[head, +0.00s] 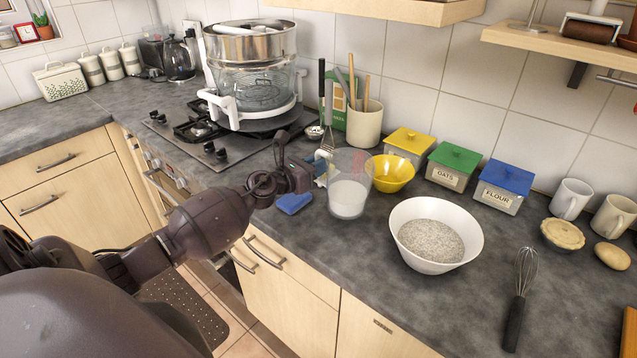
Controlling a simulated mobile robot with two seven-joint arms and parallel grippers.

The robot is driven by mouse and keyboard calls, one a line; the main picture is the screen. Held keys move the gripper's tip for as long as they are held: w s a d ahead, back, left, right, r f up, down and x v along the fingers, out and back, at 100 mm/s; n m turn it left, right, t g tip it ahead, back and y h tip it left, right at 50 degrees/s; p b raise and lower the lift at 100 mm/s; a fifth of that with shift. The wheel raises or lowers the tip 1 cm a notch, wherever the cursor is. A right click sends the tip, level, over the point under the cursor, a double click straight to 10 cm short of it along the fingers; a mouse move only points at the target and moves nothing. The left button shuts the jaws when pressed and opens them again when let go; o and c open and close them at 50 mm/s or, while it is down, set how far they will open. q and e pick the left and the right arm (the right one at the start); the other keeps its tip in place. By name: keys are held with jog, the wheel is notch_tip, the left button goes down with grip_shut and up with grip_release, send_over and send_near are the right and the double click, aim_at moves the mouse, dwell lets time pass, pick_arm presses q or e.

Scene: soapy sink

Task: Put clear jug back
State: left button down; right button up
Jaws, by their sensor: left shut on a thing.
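The clear jug (349,192) is upright at the middle of the dark worktop, with something whitish in its lower part. My left gripper (319,172) reaches in from the left and is shut on the jug at its left side. The fingers are partly hidden, and I cannot tell whether the jug's base touches the worktop. My right gripper is not in view.
A yellow bowl (393,173) is close behind the jug, and a white bowl of grains (408,235) is to its right. A blue sponge (294,203) lies at its left. A utensil pot (365,122) and the hob (187,127) are behind. A whisk (518,300) lies at the right.

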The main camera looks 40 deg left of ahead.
pick_arm(q)
notch_tip(320, 180, down, 3)
jog(key=shift+b, duration=0.75)
jog(key=shift+f, duration=0.4)
jog(key=shift+r, duration=0.1)
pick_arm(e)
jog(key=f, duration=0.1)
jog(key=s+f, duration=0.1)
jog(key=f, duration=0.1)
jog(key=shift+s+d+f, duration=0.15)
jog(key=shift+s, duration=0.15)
pick_arm(q)
jog(key=shift+f+b, duration=0.2)
jog(key=shift+b, duration=0.1)
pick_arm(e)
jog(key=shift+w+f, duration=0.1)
pick_arm(q)
jog(key=c, duration=1.1)
grip_release()
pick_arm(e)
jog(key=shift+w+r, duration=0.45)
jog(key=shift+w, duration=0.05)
pick_arm(q)
jog(key=shift+r, duration=0.1)
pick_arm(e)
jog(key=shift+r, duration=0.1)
